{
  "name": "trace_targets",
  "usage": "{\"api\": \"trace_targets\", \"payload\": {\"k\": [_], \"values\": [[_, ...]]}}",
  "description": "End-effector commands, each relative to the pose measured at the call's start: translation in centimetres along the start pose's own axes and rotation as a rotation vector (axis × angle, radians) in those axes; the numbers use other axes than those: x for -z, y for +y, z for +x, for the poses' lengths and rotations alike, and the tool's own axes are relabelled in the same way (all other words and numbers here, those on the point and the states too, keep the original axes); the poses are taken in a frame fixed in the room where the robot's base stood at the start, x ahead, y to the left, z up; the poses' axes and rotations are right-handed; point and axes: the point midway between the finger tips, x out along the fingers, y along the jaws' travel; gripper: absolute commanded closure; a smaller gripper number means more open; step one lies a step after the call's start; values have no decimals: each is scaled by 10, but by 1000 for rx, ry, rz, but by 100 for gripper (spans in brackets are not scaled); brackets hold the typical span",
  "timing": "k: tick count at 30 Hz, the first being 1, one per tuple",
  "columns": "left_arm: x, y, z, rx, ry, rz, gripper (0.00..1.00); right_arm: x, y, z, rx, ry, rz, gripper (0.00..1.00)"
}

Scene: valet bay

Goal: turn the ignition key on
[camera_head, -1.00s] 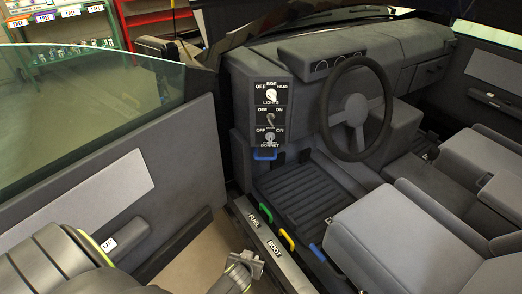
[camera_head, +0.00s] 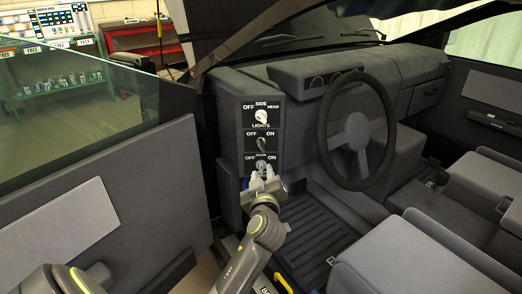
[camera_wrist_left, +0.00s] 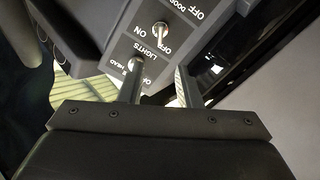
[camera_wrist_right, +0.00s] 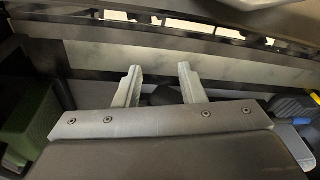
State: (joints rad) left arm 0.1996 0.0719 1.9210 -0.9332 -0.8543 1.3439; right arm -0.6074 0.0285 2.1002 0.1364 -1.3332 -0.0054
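A dark switch panel (camera_head: 281,150) stands left of the steering wheel in the head view. It carries a lights knob (camera_head: 261,116), a middle OFF/ON switch (camera_head: 261,143) and a lower OFF/ON control (camera_head: 262,170); I cannot read an ignition label. My left gripper (camera_head: 264,182) overlaps the lower control's bottom edge; I cannot tell if it touches. In the left wrist view its fingers (camera_wrist_left: 158,72) are apart and empty, with the lights knob (camera_wrist_left: 134,64) behind one fingertip and a switch (camera_wrist_left: 160,28) beyond. My right gripper (camera_wrist_right: 161,76) is open and empty, outside the head view.
The steering wheel (camera_head: 357,130) is close to the right of the panel. The open door (camera_head: 90,215) bounds the left. Seats (camera_head: 410,260) fill the lower right. Yellow and blue handles (camera_wrist_right: 300,121) lie right of my right gripper.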

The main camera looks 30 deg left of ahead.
Motion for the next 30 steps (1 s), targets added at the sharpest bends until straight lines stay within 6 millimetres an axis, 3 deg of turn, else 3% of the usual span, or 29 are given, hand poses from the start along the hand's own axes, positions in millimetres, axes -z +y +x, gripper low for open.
{"api": "trace_targets", "payload": {"k": [3, 15, 22, 30], "values": [[2, 0, 28, -1, 4, 6, 69, 0, 0, 0, 1, 2, 0, 64], [-1, 0, 104, 0, 0, 4, 69, 3, -2, -2, 9, 19, -1, 64], [-1, 0, 131, 0, -1, 2, 69, 5, -3, -4, 14, 30, -2, 64], [-1, 0, 139, -1, -2, 0, 69, 6, -3, -6, 16, 37, -2, 64]]}}
